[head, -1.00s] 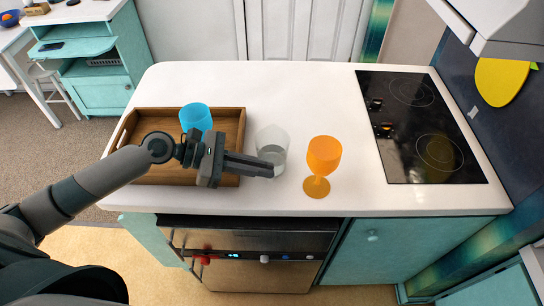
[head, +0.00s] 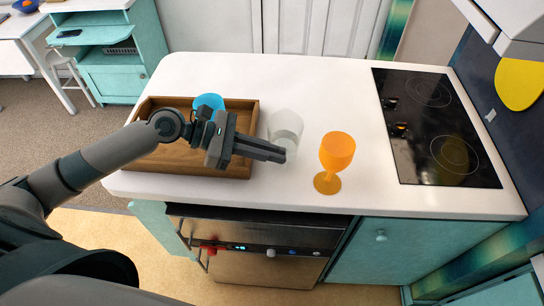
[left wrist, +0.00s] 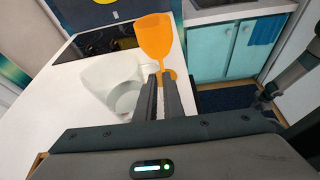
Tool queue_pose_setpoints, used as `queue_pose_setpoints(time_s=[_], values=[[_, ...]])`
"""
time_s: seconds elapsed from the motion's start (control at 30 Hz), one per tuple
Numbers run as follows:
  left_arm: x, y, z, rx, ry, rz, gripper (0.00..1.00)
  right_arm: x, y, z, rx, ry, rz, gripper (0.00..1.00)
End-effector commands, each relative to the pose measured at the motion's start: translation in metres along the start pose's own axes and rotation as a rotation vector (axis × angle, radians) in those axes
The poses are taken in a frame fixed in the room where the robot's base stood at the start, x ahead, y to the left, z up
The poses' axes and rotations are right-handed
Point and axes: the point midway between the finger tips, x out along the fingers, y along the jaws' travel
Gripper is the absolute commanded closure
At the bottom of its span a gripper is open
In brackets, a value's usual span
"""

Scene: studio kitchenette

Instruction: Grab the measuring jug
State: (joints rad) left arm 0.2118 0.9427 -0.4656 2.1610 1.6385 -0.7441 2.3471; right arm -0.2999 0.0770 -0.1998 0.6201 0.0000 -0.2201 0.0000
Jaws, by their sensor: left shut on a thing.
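The measuring jug (head: 285,126) is a clear, whitish vessel over the white counter, between the wooden tray and the orange goblet. It also shows in the left wrist view (left wrist: 105,79), just left of my fingers. My left gripper (head: 284,155) comes in from the left, in front of the jug. In the left wrist view my left gripper (left wrist: 162,88) has its fingers nearly together, shut on a thin pale part of the jug. The jug's lower part is partly hidden by the fingers in the head view. My right gripper is in neither view.
An orange goblet (head: 337,153) stands close to the right of the jug. A wooden tray (head: 250,125) with a blue cup (head: 209,103) lies to the left, under my left arm. A black cooktop (head: 435,128) is at the right. The counter (head: 300,75) behind is clear.

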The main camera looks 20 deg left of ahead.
Motion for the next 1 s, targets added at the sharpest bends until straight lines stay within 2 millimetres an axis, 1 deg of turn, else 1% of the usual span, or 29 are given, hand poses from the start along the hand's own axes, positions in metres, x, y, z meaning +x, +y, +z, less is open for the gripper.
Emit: queue_pose_setpoints(time_s=[0.1, 0.5, 0.8, 1.0], values=[[-0.004, 0.001, 0.011, 0.005, -0.001, 0.002, 1.00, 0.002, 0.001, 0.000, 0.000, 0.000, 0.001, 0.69], [-0.017, 0.003, 0.041, 0.005, -0.002, 0.002, 1.00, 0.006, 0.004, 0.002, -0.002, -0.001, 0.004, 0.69], [-0.023, 0.004, 0.056, 0.003, -0.002, 0.001, 1.00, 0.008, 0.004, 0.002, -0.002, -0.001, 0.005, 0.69], [-0.025, 0.004, 0.060, 0.002, -0.002, 0.001, 1.00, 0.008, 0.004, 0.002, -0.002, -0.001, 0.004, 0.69]])
